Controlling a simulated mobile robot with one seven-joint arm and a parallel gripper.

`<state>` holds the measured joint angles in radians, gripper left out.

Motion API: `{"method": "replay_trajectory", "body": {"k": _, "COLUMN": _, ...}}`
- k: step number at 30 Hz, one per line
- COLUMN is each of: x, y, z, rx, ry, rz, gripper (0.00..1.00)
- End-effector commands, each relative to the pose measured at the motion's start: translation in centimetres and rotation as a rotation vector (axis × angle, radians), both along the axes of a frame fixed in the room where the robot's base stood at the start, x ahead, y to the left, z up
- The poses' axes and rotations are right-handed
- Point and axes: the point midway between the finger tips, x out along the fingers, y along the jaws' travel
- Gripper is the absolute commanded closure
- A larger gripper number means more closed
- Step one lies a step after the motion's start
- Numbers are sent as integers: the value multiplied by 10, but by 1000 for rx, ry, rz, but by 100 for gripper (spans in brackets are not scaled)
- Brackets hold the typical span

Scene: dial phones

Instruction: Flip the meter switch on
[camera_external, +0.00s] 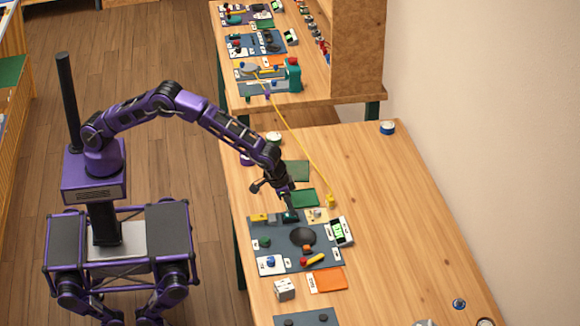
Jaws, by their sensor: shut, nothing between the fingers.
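A grey panel board (328,252) lies on the near wooden table, with several small parts on it. A meter with a white body and green screen (340,232) stands at the board's right edge. Its switch is too small to make out. My gripper (291,217) points down at the board's far edge, left of the meter and apart from it. The gripper is shut and empty, close to a dark green part there. The fingertips are tiny and partly blend with the parts behind them.
A black round dome (303,236), a red-and-yellow part (313,259) and a yellow block (259,217) sit on the board. A yellow cable (297,140) runs to the far table. The table's right side is mostly clear.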

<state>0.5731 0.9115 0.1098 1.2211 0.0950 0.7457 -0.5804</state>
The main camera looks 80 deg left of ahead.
Motion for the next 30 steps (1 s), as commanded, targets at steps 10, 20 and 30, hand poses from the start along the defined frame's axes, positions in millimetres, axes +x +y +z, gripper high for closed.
{"method": "replay_trajectory", "body": {"k": 10, "x": -6, "y": 0, "z": -4, "rx": 4, "ry": 4, "rz": -2, "gripper": 100}}
{"method": "replay_trajectory", "body": {"k": 20, "x": -19, "y": 0, "z": -5, "rx": 4, "ry": 5, "rz": -2, "gripper": 100}}
{"method": "replay_trajectory", "body": {"k": 30, "x": -19, "y": 0, "z": 1, "rx": 3, "ry": 3, "rz": -2, "gripper": 100}}
